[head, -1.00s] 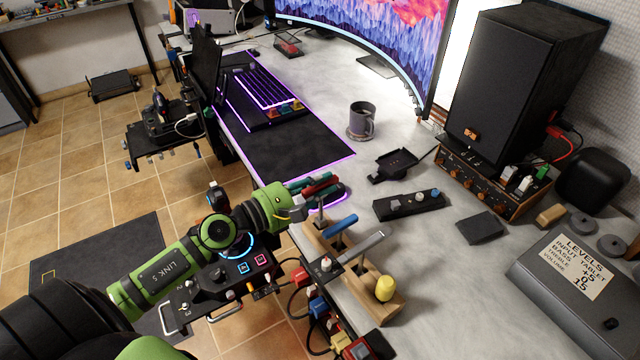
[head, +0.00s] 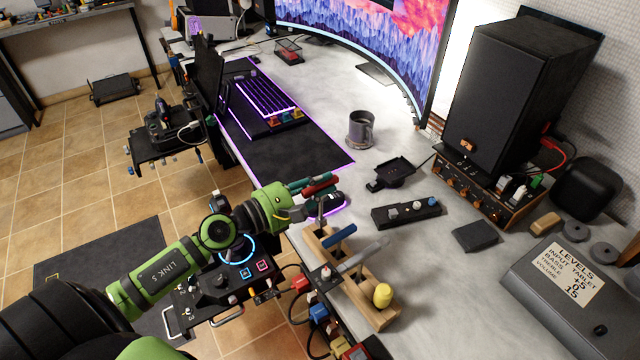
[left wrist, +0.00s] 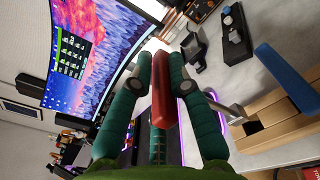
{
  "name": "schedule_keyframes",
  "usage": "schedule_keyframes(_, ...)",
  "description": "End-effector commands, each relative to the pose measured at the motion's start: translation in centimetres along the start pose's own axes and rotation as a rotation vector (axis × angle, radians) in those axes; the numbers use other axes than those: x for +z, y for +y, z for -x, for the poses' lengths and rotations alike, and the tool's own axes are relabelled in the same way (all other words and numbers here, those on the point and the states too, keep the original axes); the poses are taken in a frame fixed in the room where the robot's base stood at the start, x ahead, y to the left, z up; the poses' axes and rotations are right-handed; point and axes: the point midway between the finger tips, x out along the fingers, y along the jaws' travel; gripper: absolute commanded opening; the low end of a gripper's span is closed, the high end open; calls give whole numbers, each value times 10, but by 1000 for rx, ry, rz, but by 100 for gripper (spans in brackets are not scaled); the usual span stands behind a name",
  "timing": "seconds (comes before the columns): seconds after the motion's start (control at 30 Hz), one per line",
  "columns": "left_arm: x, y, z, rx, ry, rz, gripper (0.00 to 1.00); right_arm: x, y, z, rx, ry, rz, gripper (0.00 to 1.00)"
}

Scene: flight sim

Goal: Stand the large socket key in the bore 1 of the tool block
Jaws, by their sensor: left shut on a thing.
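The socket key has a red handle (head: 320,186) and a grey metal shaft (head: 320,212) that runs down to the far end of the wooden tool block (head: 381,314). My left gripper (head: 314,184), with teal fingers, is shut on the red handle above that end. In the left wrist view the red handle (left wrist: 162,92) lies between the two fingertips, and the shaft (left wrist: 228,110) reaches the block (left wrist: 268,133) beside the right finger. I cannot tell whether the shaft tip is inside a bore. My right gripper is not in view.
A blue-handled tool (head: 340,235), a grey-handled tool (head: 362,255) and a yellow-knobbed one (head: 383,295) stand in the block close by. The block sits at the desk's edge. A button strip (head: 405,212), a mug (head: 361,130) and a speaker (head: 515,95) stand beyond.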

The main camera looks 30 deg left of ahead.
Motion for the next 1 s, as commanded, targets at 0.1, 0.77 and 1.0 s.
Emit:
schedule_keyframes(0.1,0,0,0,1,-1,0,0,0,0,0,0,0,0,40)
schedule_keyframes(0.77,-18,-9,-1,1,1,-20,0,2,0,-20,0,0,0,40)
schedule_keyframes(1.0,-18,-9,-1,1,1,-19,0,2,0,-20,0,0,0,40)
